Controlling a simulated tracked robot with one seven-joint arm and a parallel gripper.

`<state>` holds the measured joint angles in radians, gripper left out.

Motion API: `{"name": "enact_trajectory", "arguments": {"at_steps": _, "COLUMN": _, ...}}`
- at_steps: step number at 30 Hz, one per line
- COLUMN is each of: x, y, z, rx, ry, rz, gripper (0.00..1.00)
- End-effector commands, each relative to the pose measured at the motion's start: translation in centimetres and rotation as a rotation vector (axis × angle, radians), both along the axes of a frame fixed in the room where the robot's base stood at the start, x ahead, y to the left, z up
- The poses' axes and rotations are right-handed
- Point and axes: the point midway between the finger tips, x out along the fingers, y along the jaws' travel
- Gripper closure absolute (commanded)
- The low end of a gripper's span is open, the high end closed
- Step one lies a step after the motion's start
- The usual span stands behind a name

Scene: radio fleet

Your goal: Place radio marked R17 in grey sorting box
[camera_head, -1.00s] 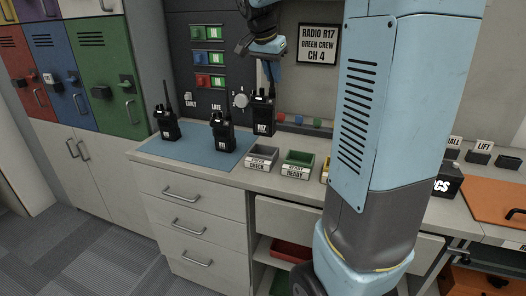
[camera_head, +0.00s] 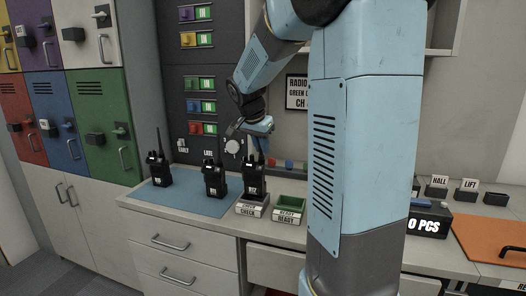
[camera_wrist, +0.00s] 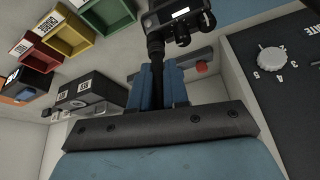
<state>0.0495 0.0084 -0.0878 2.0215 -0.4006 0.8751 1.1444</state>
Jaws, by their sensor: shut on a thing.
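My gripper (camera_head: 260,130) is shut on the antenna of a black radio (camera_head: 253,180), which hangs upright below it. The antenna (camera_wrist: 157,70) shows between the blue fingers in the wrist view, with the radio body (camera_wrist: 180,20) at the top edge. The R17 mark was readable earlier; it is too small to read now. The grey sorting box (camera_head: 251,210), labelled CHECK, is directly below the radio in the head view. The radio's lower end overlaps the box's rim; I cannot tell whether it is inside or just above.
Two other radios stand on the blue mat (camera_head: 190,203), one (camera_head: 215,178) close to the left of the held radio. A green box (camera_head: 290,206) labelled READY is just right of the grey one. A black box (camera_head: 428,221) stands farther right.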

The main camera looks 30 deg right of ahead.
Motion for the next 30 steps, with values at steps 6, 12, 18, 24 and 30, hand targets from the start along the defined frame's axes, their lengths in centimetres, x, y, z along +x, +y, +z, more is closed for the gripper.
{"name": "enact_trajectory", "arguments": {"at_steps": 6, "x": -0.2, "y": -0.3, "z": -2.5, "rx": 0.01, "ry": 0.051, "rz": -0.014, "gripper": 0.79}}
{"name": "enact_trajectory", "arguments": {"at_steps": 12, "x": 0.3, "y": -0.2, "z": -2.8, "rx": 0.011, "ry": 0.057, "rz": -0.013, "gripper": 0.6}}
{"name": "enact_trajectory", "arguments": {"at_steps": 18, "x": 0.5, "y": -0.1, "z": -2.9, "rx": 0.011, "ry": 0.059, "rz": -0.013, "gripper": 0.6}}
{"name": "enact_trajectory", "arguments": {"at_steps": 24, "x": 0.4, "y": 0.3, "z": -2.0, "rx": 0.01, "ry": 0.058, "rz": -0.011, "gripper": 0.6}}
{"name": "enact_trajectory", "arguments": {"at_steps": 30, "x": -0.9, "y": 1.7, "z": 1.7, "rx": 0.009, "ry": 0.047, "rz": -0.005, "gripper": 0.6}}
